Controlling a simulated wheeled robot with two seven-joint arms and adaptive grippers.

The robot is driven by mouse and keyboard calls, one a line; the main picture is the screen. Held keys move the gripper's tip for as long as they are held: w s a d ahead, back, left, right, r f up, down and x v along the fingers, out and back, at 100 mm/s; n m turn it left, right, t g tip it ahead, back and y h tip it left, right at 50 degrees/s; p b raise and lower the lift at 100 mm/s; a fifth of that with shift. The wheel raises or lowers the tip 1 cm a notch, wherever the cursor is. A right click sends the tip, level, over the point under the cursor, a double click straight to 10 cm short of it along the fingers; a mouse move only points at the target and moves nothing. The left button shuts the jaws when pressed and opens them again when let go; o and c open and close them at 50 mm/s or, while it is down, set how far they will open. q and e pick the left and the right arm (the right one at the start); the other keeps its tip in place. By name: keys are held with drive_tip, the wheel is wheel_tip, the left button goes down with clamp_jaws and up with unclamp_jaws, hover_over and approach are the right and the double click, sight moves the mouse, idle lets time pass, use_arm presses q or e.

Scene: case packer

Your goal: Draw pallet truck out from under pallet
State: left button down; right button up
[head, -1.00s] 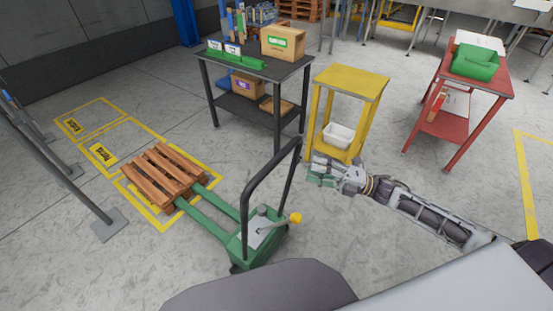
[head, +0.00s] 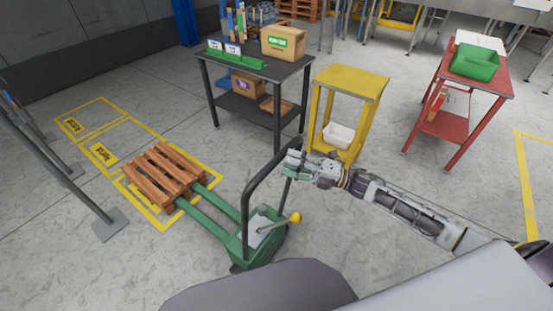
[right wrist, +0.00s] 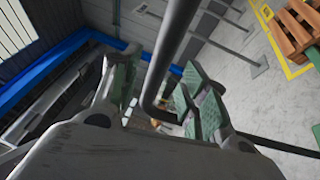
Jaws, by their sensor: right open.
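The green pallet truck (head: 258,240) stands in front of me, with its black looped handle (head: 247,205) upright. Its forks (head: 212,217) run under the brown wooden pallet (head: 165,175) at the left; their far ends are hidden. A lever with a yellow knob (head: 295,218) sticks out from the truck. My right gripper (head: 288,165) is open at the handle's upper right side. In the right wrist view, the handle bar (right wrist: 176,50) shows between the spread green-padded fingers of the gripper (right wrist: 165,95); I cannot tell whether they touch it. My left gripper is out of view.
The pallet lies in a yellow floor marking (head: 165,228). A dark table (head: 262,72) with boxes and a yellow stand (head: 350,82) are behind the truck. A red table (head: 480,85) is at the right. A grey post foot (head: 109,224) stands left of the forks.

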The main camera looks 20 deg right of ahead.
sight(280, 160)
drive_tip(key=shift+x, duration=2.05)
drive_tip(key=shift+w+a+r, duration=0.1)
drive_tip(key=shift+w+a, duration=0.1)
drive_tip(key=shift+a, duration=0.15)
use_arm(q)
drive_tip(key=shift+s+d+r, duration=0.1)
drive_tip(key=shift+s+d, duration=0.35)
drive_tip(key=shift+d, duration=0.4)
use_arm(e)
drive_tip(key=shift+a, duration=0.1)
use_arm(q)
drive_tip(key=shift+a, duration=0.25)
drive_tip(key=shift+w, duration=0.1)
use_arm(e)
clamp_jaws()
